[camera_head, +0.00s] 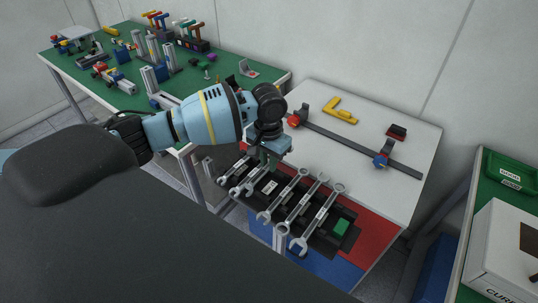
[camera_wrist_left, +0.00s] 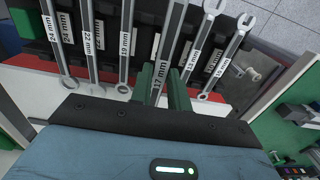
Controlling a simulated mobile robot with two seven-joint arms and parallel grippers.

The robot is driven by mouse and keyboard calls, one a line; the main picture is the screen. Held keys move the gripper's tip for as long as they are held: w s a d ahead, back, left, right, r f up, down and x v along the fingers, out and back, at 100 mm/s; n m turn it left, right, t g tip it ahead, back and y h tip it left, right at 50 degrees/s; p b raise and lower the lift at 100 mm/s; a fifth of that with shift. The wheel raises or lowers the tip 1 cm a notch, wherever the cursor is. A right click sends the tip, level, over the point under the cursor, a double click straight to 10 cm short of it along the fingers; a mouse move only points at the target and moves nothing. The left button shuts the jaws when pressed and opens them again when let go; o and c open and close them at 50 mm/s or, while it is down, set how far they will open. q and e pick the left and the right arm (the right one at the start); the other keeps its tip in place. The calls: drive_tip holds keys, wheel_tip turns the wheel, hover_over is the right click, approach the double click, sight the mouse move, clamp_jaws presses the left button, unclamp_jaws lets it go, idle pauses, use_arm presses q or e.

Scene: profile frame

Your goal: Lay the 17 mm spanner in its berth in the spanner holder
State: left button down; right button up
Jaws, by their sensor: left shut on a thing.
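My left gripper (camera_head: 265,158) is at the back edge of the black spanner holder (camera_head: 328,240), pointing down. Its green fingers (camera_wrist_left: 164,88) are shut on the 17 mm spanner (camera_wrist_left: 163,70), which shows its label in the wrist view. There the spanner lies between the 19 mm spanner (camera_wrist_left: 126,42) and the 13 mm spanner (camera_wrist_left: 190,60), lined up with them. In the head view a label on bare holder (camera_head: 270,187) shows beside the gripper. I cannot tell whether the held spanner touches the holder. My right gripper is not in view.
The white board (camera_head: 345,140) behind carries a dark rail (camera_head: 350,148) and a yellow tool (camera_head: 340,110). A green table (camera_head: 115,95) with several objects stands at left.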

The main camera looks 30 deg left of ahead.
use_arm(q)
hover_over(269, 190)
drive_tip(key=shift+f, duration=2.05)
drive_tip(key=shift+f, duration=1.55)
idle(1.5)
drive_tip(key=c, duration=1.3)
unclamp_jaws()
drive_tip(key=shift+o, duration=0.2)
drive_tip(key=shift+r, duration=3.95)
drive_tip(key=shift+s+f, duration=0.1)
